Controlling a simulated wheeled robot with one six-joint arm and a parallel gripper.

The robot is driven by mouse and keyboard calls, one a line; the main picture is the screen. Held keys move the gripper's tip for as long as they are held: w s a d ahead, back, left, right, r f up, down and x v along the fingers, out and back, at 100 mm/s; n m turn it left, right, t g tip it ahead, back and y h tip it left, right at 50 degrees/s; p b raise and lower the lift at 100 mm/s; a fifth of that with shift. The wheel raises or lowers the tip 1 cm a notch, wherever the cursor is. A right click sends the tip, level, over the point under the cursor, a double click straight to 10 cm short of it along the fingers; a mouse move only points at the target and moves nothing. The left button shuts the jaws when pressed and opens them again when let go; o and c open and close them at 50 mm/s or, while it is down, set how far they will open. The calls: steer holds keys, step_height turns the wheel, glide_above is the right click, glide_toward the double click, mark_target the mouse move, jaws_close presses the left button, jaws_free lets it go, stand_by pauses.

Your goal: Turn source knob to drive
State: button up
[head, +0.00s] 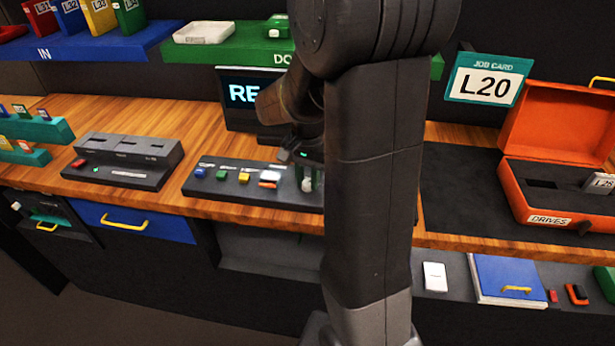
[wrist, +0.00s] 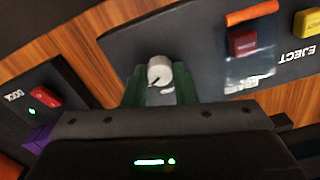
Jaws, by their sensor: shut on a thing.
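The source knob (wrist: 160,70) is a round, light grey knob with a dark pointer line, which points to the lower left in the wrist view. It sits at the end of the dark control panel (head: 212,188). My gripper (wrist: 160,88) has its green fingers on either side of the knob and is shut on it. In the head view my gripper (head: 311,180) is at the panel's right end, partly hidden by my arm. The knob's position labels are not readable.
A red button (wrist: 242,42) under a clear cover with an orange flap (wrist: 252,12) sits beside the knob, then a yellow EJECT button (wrist: 308,22). A dock (head: 120,175) stands left, a screen (head: 240,92) behind, and an orange drives case (head: 530,205) right.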

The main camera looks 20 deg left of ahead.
mark_target(307, 182)
steer(key=shift+r, duration=0.1)
steer(key=o, duration=1)
step_height(307, 182, up, 14)
steer(key=shift+f, duration=0.1)
steer(key=shift+f, duration=0.1)
step_height(307, 182, down, 14)
steer(key=shift+r, duration=0.1)
stand_by(0.7)
steer(key=shift+r, duration=0.1)
